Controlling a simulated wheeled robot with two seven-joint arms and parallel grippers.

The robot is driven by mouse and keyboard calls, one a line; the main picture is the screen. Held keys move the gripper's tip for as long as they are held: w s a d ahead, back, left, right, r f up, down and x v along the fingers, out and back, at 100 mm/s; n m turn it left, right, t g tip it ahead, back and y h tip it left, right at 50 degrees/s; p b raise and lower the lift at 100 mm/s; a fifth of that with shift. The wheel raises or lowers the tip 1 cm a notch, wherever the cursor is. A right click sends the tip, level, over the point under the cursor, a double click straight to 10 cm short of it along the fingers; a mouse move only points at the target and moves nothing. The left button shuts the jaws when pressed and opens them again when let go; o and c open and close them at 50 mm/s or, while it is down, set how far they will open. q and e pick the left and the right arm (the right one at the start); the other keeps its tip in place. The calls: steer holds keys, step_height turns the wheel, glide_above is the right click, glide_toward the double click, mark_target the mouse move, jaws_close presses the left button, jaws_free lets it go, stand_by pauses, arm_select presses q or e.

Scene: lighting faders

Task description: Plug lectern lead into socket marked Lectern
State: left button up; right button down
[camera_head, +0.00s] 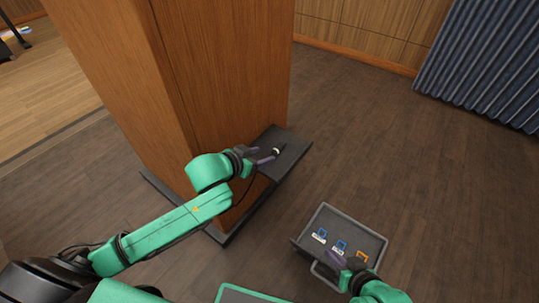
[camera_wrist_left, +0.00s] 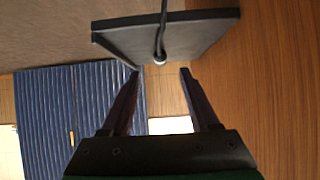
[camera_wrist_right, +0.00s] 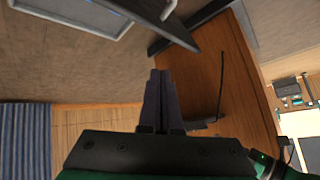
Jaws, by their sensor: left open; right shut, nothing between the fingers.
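The lectern lead's dark plug with a pale ring (camera_head: 277,150) lies on a black shelf (camera_head: 292,157) at the wooden lectern's side. In the left wrist view the plug end (camera_wrist_left: 160,57) and its black cable (camera_wrist_left: 163,22) are ahead, roughly centred between the fingers. My left gripper (camera_head: 259,154) is open beside the plug, not around it. A grey floor box (camera_head: 375,238) holds blue-framed sockets (camera_head: 322,233) and an orange-framed one (camera_head: 362,257); their labels are too small to read. My right gripper (camera_head: 332,255) is shut and empty over the box's near side.
The tall wooden lectern (camera_head: 215,70) stands close behind my left gripper, on a dark base. The floor between lectern and box is clear. A blue curtain (camera_head: 490,70) hangs at the far right. A grey panel with a green edge (camera_head: 245,295) shows at the bottom.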

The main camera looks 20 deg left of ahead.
mark_target(273, 152)
arm_select(q)
steer(key=b+x, duration=0.3)
steer(key=shift+f, duration=0.25)
arm_select(e)
steer(key=a+f+t, duration=0.1)
steer(key=a+f+t+y, duration=0.1)
steer(key=a+t, duration=0.1)
steer(key=a, duration=0.1)
steer(key=shift+s+f+m+y, duration=0.15)
steer(key=shift+f+m+y, duration=0.15)
steer(key=shift+f+y, duration=0.1)
arm_select(q)
steer(key=shift+x, duration=1.9)
steer(key=shift+w+r, duration=0.1)
steer(key=shift+r, duration=0.1)
arm_select(e)
steer(key=shift+r, duration=0.1)
